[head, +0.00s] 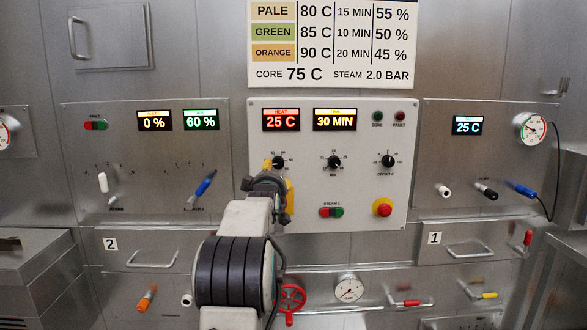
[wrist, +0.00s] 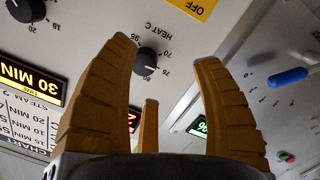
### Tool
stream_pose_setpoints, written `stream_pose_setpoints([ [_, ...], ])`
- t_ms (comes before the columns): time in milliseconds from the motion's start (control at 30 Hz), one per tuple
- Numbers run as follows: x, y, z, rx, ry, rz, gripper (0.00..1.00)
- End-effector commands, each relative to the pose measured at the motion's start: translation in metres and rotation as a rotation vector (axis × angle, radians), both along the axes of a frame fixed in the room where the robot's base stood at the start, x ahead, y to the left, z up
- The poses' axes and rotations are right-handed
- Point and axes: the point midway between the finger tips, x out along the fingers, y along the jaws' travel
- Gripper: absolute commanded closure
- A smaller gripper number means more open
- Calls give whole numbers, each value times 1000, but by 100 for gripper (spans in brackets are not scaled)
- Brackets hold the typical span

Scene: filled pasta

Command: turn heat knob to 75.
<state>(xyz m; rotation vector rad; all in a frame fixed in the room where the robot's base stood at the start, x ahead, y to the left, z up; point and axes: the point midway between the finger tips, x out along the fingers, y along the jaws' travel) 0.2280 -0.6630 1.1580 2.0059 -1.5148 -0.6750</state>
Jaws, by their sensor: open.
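The heat knob (head: 278,162) is a small black dial on the white centre panel, under the red HEAT display (head: 281,120), which reads 25 C. In the wrist view the knob (wrist: 147,61) shows upside down between my finger tips, with HEAT C and scale numbers around it. A small pale mark shows on its face; its exact setting is too small to read. My gripper (wrist: 165,51) is open and empty, its yellow fingers spread on either side of the knob in the picture. Contact cannot be told. In the head view my gripper (head: 272,188) is just below the knob, partly hidden by my arm.
A TIME knob (head: 334,162) and OFFSET knob (head: 388,161) lie to the right. A blue-handled lever (head: 205,184) is to the left. A chart (head: 332,45) hangs above.

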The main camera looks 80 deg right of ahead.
Motion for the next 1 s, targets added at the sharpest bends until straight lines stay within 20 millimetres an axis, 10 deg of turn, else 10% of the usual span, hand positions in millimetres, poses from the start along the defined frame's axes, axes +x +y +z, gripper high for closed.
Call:
stream_pose_setpoints([
  [1000, 17, -64, 25, -53, -87, -2, 40],
])
